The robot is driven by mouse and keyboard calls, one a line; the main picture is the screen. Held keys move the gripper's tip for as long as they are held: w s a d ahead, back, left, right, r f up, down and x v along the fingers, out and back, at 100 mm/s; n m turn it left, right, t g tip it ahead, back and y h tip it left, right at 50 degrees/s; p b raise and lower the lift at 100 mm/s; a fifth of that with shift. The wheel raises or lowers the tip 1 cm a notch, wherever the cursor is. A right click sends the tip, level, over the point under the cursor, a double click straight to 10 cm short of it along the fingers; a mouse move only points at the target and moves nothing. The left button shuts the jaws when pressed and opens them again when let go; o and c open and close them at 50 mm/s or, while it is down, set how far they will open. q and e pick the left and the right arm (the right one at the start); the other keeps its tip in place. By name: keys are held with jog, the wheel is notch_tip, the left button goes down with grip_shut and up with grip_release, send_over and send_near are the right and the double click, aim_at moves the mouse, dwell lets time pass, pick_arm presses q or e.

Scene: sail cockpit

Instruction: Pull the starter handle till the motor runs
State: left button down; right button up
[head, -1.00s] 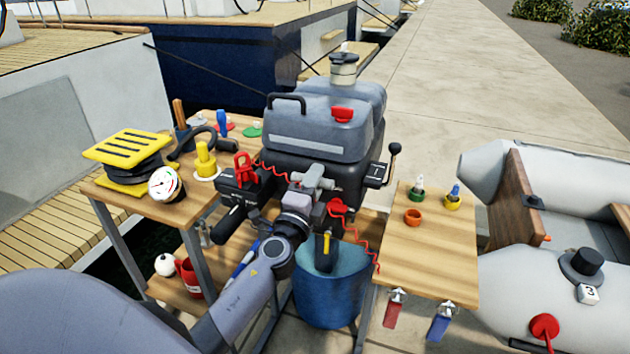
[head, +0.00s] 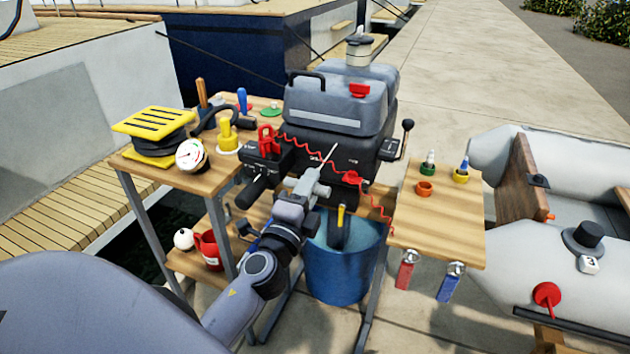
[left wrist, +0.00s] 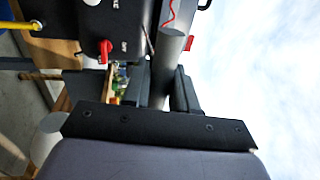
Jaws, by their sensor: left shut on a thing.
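The outboard motor (head: 372,150) is a dark engine with a grey top, standing at the middle of the bench in the head view. My left gripper (head: 303,192) is shut on the grey starter handle (head: 312,183), in front of the motor and apart from it. A thin pale starter cord (head: 330,157) shows between the handle and the motor. In the left wrist view the grey handle (left wrist: 167,70) sits between the dark fingers, with the motor's dark face (left wrist: 110,25) and a red switch (left wrist: 105,50) beyond. The frames do not show whether the motor runs.
A blue bucket (head: 345,270) stands below the motor. A red coiled lanyard (head: 376,205) hangs in front. A grey dinghy (head: 560,270) lies at right.

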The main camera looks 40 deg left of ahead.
pick_arm(q)
jog(key=shift+v, duration=0.8)
pick_arm(e)
jog(key=shift+s, duration=0.35)
jog(key=shift+w, duration=0.1)
pick_arm(q)
jog(key=c, duration=1)
grip_release()
jog(key=shift+r, duration=0.1)
jog(key=shift+b+v, duration=1.3)
jog(key=shift+v, duration=2.3)
pick_arm(e)
jog(key=shift+w+a+f, duration=0.1)
jog(key=shift+w+f, duration=0.05)
jog(key=shift+f, duration=0.65)
jog(key=shift+r, duration=0.1)
